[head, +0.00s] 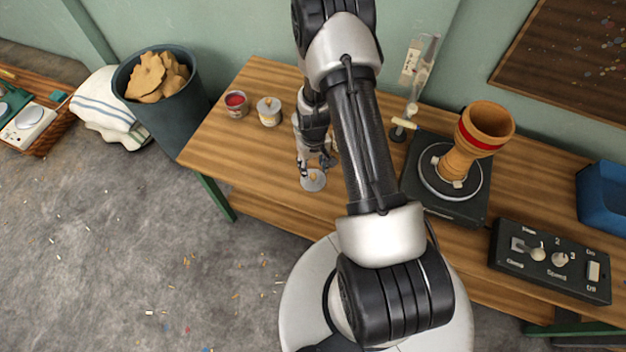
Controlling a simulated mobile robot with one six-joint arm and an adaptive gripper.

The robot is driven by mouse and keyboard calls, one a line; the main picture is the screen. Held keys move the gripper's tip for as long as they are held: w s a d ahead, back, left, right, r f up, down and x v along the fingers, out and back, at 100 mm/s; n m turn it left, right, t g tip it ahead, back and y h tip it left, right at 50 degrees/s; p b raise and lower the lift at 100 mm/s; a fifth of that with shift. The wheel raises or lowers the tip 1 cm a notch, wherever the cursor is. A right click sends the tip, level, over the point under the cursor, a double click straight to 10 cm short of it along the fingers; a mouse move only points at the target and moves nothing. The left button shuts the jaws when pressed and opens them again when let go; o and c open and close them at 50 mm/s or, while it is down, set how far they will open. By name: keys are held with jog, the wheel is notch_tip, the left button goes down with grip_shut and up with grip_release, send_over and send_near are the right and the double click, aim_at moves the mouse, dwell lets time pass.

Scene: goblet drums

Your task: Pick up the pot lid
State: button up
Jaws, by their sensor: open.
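The pot lid (313,181) looks like a small pale grey disc. It lies on the wooden table near the front edge, left of my arm. My gripper (316,169) is open and points down right over the lid, with its fingers close to it. Whether the fingers touch the lid cannot be told from this view. The lid's far side is partly hidden by the fingers.
A red-filled pot (236,103) and a pale lidded pot (269,111) stand at the table's back left. A goblet drum (474,138) sits on a turntable (449,171) at right, behind a control box (553,258). Table (235,145) left of the gripper is clear.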

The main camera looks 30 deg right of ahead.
aim_at(313, 175)
notch_tip(313, 175, down, 5)
jog(key=shift+f+b, duration=0.1)
jog(key=shift+b, duration=0.9)
jog(key=shift+a, duration=0.1)
grip_shut()
